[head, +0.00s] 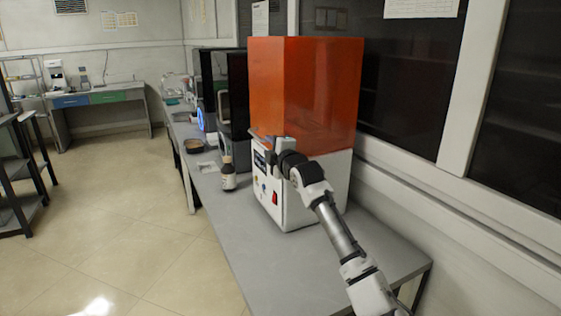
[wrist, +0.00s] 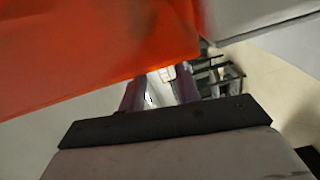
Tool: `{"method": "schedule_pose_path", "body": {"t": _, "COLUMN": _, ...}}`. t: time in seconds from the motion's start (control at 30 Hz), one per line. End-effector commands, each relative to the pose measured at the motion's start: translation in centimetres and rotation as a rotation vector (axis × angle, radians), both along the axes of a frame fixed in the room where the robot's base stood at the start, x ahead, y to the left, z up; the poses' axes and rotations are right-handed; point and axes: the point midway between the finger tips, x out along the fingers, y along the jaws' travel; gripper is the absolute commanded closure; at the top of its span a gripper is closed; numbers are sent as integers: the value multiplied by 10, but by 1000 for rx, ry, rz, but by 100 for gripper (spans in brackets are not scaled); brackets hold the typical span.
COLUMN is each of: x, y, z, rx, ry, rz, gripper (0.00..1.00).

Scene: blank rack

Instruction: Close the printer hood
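The printer has a white base (head: 300,200) with a small screen and a red switch on its left-facing side. Its tall orange translucent hood (head: 305,90) stands upright over the base, its lower edge at or close to the base top. I cannot tell whether it is fully seated. My gripper (head: 264,141) is at the hood's lower left edge, by the screen. In the wrist view the hood (wrist: 90,50) fills the upper left and covers the fingertips. The two fingers of my gripper (wrist: 160,88) stand apart with a gap between them, and nothing shows held.
The printer stands on a long grey table (head: 260,265) along the windowed wall.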

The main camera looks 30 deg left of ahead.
Motion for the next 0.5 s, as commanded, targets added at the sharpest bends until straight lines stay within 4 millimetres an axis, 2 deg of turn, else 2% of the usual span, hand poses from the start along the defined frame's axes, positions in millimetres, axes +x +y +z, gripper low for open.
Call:
{"method": "schedule_pose_path", "body": {"t": 0.23, "x": -25, "y": -38, "z": -3, "rx": 0, "ry": 0, "rz": -1, "gripper": 67}}
{"method": "schedule_pose_path", "body": {"t": 0.5, "x": -40, "y": -58, "z": -2, "rx": 0, "ry": 1, "rz": 1, "gripper": 67}}
